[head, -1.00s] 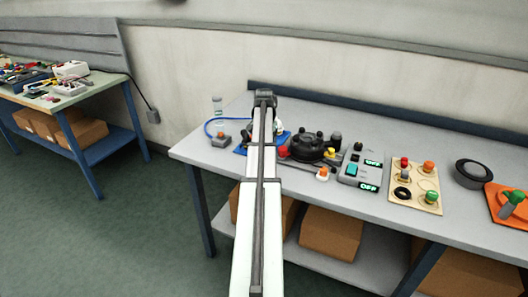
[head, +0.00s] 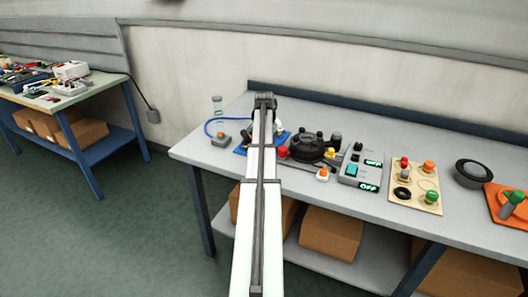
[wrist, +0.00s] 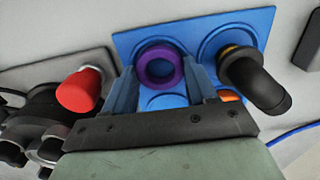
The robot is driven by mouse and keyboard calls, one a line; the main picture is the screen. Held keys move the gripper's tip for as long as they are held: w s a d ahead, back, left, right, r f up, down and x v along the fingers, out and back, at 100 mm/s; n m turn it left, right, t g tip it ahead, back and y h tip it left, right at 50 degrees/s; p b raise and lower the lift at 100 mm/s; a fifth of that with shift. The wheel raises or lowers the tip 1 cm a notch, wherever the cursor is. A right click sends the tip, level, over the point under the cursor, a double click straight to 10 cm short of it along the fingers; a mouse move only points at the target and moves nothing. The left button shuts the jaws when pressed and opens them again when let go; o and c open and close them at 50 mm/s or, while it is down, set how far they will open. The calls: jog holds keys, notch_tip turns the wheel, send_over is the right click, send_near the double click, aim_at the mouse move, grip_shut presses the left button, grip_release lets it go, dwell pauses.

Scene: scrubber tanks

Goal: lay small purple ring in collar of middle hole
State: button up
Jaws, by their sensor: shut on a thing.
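The small purple ring (wrist: 160,66) is between the two fingers of my gripper (wrist: 161,76) in the wrist view. The gripper is shut on the ring. Behind it is the blue plate (wrist: 125,43) with round collars. The ring overlaps one collar (wrist: 150,45) in this view; I cannot tell whether it touches it. A black plug-like part (wrist: 262,85) with an orange band stands in the collar to the right. Another blue round shape shows partly below the ring. In the head view my arm hides the gripper and ring, and only edges of the blue plate (head: 240,149) show.
A red knob (wrist: 80,92) and black round parts (wrist: 45,105) stand left of the plate in the wrist view. The head view shows a black tank lid (head: 307,147), a grey control box (head: 359,170) and a peg board (head: 415,190) to the right on the bench.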

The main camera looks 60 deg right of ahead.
jog(key=shift+r, duration=0.15)
jog(key=shift+c, duration=0.2)
jog(key=shift+r, duration=2.35)
jog(key=s+d+r, duration=0.3)
jog(key=s+r, duration=0.2)
jog(key=s, duration=0.3)
jog(key=s+d+r, duration=0.4)
jog(key=s+r, duration=0.2)
jog(key=s, duration=0.2)
jog(key=shift+f, duration=2.75)
jog(key=shift+f, duration=1.45)
